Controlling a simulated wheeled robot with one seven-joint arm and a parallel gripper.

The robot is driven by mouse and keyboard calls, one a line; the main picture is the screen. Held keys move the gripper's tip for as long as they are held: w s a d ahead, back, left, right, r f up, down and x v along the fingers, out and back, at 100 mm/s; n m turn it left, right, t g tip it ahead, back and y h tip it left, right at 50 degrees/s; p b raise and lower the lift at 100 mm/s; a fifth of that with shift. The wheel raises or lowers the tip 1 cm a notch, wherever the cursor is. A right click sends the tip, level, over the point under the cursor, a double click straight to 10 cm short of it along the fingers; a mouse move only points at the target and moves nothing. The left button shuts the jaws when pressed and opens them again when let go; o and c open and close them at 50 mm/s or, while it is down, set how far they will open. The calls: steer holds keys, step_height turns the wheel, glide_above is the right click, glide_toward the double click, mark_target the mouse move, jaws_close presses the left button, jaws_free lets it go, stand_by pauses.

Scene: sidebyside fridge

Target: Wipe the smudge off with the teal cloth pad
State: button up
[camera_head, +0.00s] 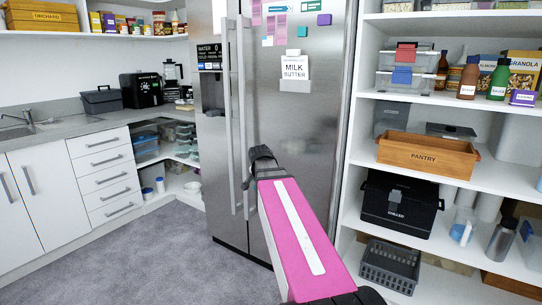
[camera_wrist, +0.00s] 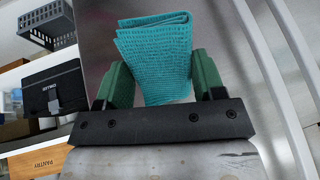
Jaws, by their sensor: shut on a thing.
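In the wrist view my gripper (camera_wrist: 152,85) has its two green fingers closed on the folded teal cloth pad (camera_wrist: 155,50). The pad sticks out beyond the fingers, in front of the steel fridge door. In the head view my gripper is at the dark end of my pink arm, before the fridge (camera_head: 315,100) near its long handles; the pad is hidden there. A faint darker patch (camera_head: 288,147) shows on the right fridge door, just right of and above my wrist; I cannot tell whether it is the smudge. Contact between pad and door is unclear.
Long vertical handles (camera_head: 243,110) stand out close left of my gripper. Open shelves with a pantry crate (camera_head: 425,155) stand right. Grey floor (camera_head: 150,260) is clear at left.

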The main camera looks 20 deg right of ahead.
steer(key=w+d+r+m+t+h, duration=0.2)
steer(key=w+d+r+m+h, duration=0.1)
steer(key=w+d+m+h, duration=0.3)
steer(key=n+t+h, duration=0.1)
steer(key=t+h, duration=0.2)
steer(key=h, duration=0.2)
glide_toward(282, 148)
steer(key=shift+f, duration=0.3)
steer(key=shift+t, duration=0.4)
steer(key=shift+x, duration=2.8)
steer(key=shift+x, duration=0.85)
steer(key=shift+s, duration=0.2)
